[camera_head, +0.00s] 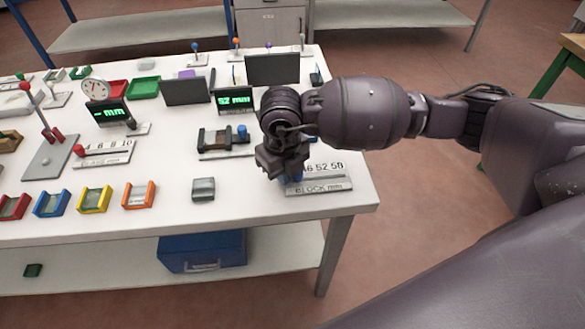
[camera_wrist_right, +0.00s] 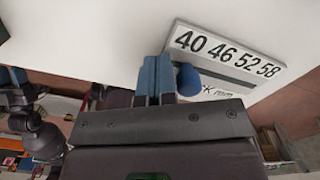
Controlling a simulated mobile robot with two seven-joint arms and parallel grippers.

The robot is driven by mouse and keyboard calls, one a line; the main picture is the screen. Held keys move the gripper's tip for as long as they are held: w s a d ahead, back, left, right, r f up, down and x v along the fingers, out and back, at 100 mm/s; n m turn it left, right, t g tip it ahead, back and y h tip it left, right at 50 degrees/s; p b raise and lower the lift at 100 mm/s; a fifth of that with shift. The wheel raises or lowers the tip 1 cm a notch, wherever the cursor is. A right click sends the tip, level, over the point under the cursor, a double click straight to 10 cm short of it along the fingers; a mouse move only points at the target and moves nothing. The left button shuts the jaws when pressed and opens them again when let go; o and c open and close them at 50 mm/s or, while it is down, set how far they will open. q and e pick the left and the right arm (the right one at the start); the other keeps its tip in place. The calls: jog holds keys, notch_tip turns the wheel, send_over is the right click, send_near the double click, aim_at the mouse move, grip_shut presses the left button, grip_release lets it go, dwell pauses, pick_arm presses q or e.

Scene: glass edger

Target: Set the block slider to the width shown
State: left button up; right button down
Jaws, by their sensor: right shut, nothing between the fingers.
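The block slider is a grey plate (camera_head: 322,187) marked BLOCK mm at the table's front right corner, with the numbers 40, 46, 52 and 58. It also shows in the right wrist view (camera_wrist_right: 225,58). Its round blue knob (camera_wrist_right: 188,80) is near the 40 end; its exact mark is hard to tell. A dark display (camera_head: 233,99) reads 52 mm in green. My right gripper (camera_wrist_right: 155,78) is shut and empty, with its fingers just left of the knob in the wrist view; contact is unclear. My left arm seems to show small at that view's left edge (camera_wrist_right: 30,125).
A clamp-like fixture (camera_head: 223,140) with a blue knob stands behind the slider. A grey block (camera_head: 203,189) lies to its left. Coloured trays (camera_head: 94,199) line the table's front. A GLASS mm slider (camera_head: 104,155) and a red-knobbed lever (camera_head: 42,120) stand further left.

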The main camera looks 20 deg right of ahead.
aim_at(306, 180)
pick_arm(q)
jog(key=shift+w+r+p, duration=0.15)
jog(key=shift+r+p, duration=0.15)
jog(key=shift+r, duration=0.2)
jog(key=shift+w+r+p, duration=0.15)
jog(key=shift+r+p, duration=0.15)
jog(key=shift+r, duration=0.2)
pick_arm(e)
jog(key=shift+s+d, duration=0.25)
jog(key=shift+d, duration=0.6)
jog(key=shift+s+d, duration=0.25)
jog(key=shift+d, duration=0.6)
jog(key=shift+s+d, duration=0.25)
jog(key=shift+d, duration=0.6)
jog(key=shift+a, duration=0.2)
pick_arm(q)
jog(key=shift+r, duration=0.1)
pick_arm(e)
jog(key=shift+w+a, duration=0.2)
jog(key=shift+a, duration=0.25)
jog(key=shift+r+p, duration=2.25)
jog(key=shift+r, duration=1.35)
pick_arm(q)
notch_tip(306, 180, up, 6)
jog(key=w+t, duration=0.1)
jog(key=shift+w, duration=0.2)
pick_arm(e)
jog(key=shift+f, duration=0.1)
